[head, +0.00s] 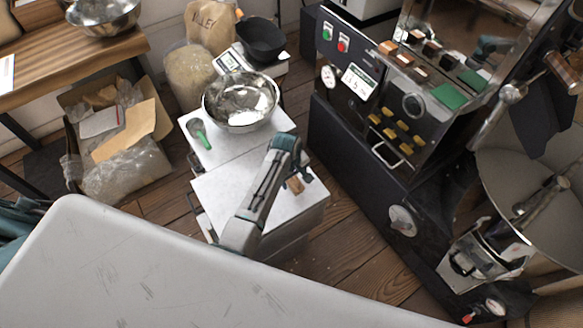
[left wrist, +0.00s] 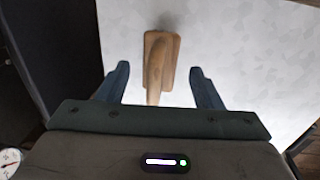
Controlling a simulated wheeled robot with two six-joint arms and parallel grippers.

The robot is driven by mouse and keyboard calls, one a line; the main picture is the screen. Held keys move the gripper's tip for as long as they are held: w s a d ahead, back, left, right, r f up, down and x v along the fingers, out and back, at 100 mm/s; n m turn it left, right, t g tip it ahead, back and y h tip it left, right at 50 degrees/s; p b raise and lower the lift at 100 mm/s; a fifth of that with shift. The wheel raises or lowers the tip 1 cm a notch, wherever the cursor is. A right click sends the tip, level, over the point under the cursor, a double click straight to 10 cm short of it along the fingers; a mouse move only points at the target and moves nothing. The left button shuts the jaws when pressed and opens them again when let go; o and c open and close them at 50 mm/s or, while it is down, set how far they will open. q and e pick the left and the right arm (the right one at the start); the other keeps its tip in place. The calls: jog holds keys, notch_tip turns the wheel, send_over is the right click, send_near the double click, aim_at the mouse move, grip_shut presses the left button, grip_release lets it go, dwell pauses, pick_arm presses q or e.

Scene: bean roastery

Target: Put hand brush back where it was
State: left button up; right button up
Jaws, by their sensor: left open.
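The hand brush (head: 295,186) has a wooden body and lies on the white top of the low cabinet (head: 235,187). In the left wrist view the brush (left wrist: 158,62) shows a flat wooden block with a handle pointing toward my palm. My left gripper (head: 294,176) is above the brush and partly hides it. Its fingers (left wrist: 160,72) are open, one on each side of the handle, with gaps visible on both sides. The bristles are hidden. My right gripper is not in view.
A steel bowl (head: 240,100) and a green-handled scoop (head: 200,134) are at the cabinet's back. A scale with a black pan (head: 261,40) stands behind. The dark roaster (head: 385,110) rises close on the right. A cardboard box (head: 115,140) sits left on the floor.

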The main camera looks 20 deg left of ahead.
aim_at(291, 185)
pick_arm(q)
notch_tip(291, 185, up, 9)
jog(key=shift+s+a+f, duration=0.2)
jog(key=shift+s+a, duration=0.15)
jog(key=shift+s, duration=0.1)
dwell(1.1)
